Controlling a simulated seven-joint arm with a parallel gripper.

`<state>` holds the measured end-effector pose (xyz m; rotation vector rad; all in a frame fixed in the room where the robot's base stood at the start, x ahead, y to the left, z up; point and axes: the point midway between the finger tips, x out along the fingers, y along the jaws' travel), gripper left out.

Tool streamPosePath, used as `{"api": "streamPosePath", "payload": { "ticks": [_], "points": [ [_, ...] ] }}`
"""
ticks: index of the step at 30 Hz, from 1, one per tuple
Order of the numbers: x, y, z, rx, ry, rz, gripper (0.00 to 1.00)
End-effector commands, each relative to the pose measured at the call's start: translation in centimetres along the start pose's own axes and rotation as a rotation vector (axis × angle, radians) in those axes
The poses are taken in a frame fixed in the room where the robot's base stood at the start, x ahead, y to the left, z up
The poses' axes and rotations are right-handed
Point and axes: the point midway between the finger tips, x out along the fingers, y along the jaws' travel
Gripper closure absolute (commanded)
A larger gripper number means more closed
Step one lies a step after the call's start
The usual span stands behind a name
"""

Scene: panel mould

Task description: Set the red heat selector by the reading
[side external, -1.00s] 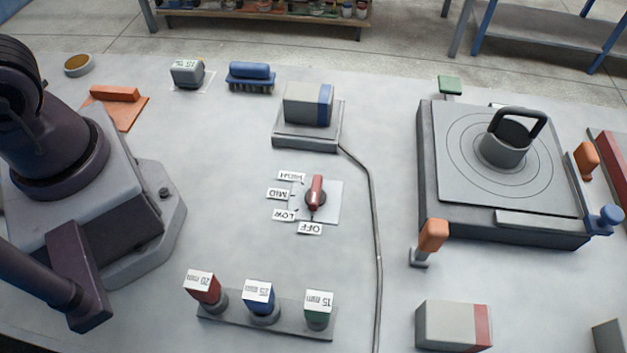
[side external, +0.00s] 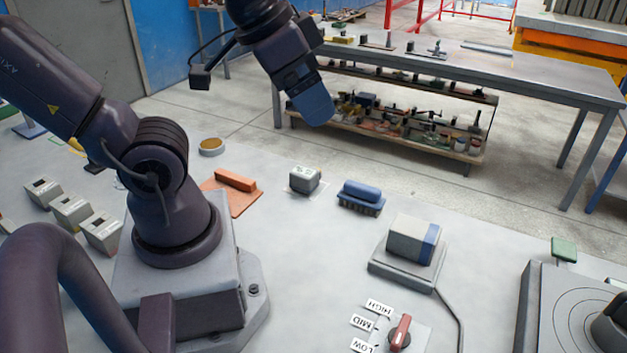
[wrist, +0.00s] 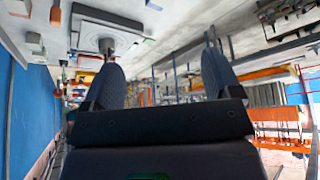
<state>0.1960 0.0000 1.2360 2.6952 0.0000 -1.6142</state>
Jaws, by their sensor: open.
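The red heat selector (side external: 401,332) sits on a pale plate at the bottom of the side view. Its HIGH (side external: 380,307), MID (side external: 362,322) and LOW (side external: 364,345) labels show to its left; the OFF label is out of frame. The exact setting is hard to tell at this edge. A small grey box (side external: 305,179) stands behind on a white card; any marking on its top is too small to read now. My gripper (side external: 312,108) is raised high beyond the bench's back edge, far from the selector. In the wrist view its fingers (wrist: 163,60) are apart and empty.
A grey and blue box (side external: 412,240) on a base stands behind the selector, with a cable running forward. A blue brush (side external: 361,197) and an orange float (side external: 235,181) lie further back. The mould (side external: 570,310) is at right. Bare bench lies left of the selector.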

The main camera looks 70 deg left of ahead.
Motion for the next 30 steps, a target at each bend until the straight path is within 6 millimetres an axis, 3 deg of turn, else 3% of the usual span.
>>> {"api": "streamPosePath", "payload": {
  "ticks": [16,17,22,26,30],
  "points": [
    [0.0,0.0,0.0,0.0,0.0,0.0,0.16],
    [0.0,0.0,0.0,0.0,0.0,0.0,0.18],
    [0.0,0.0,0.0,0.0,0.0,0.0,0.57],
    [0.3,0.6,0.1,0.029,-0.014,0.015,0.57],
    [2.5,2.5,0.4,0.105,-0.134,0.069,0.57]
  ]
}}
